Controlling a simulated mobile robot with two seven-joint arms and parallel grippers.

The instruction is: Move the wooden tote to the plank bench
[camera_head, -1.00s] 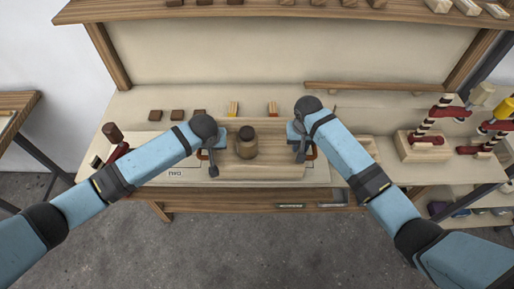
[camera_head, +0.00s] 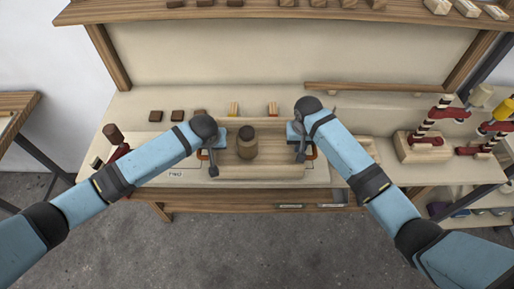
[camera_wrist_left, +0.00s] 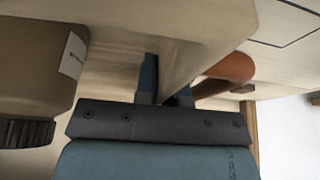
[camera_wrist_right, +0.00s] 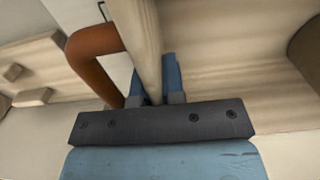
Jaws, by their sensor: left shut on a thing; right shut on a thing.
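The pale wooden tote (camera_head: 262,172) is at the middle of the workbench, with a brown, dark-lidded jar (camera_head: 247,148) standing in it. My left gripper (camera_head: 215,150) is at the tote's left end. In the left wrist view its fingers (camera_wrist_left: 165,88) are shut on the tote's end wall (camera_wrist_left: 205,40), beside an orange-brown handle (camera_wrist_left: 232,68). My right gripper (camera_head: 299,147) is at the right end. In the right wrist view its fingers (camera_wrist_right: 155,85) are shut on the other end wall (camera_wrist_right: 145,45), beside another such handle (camera_wrist_right: 90,45). I cannot tell whether the tote touches the surface beneath.
A printed outline and label (camera_head: 175,173) lie left of the tote on the workbench top (camera_head: 140,105). Small dark blocks (camera_head: 178,115) sit behind. A striped-post stand (camera_head: 425,148) is at right. Another wooden table (camera_head: 22,103) is at far left. Grey floor (camera_head: 260,240) is open in front.

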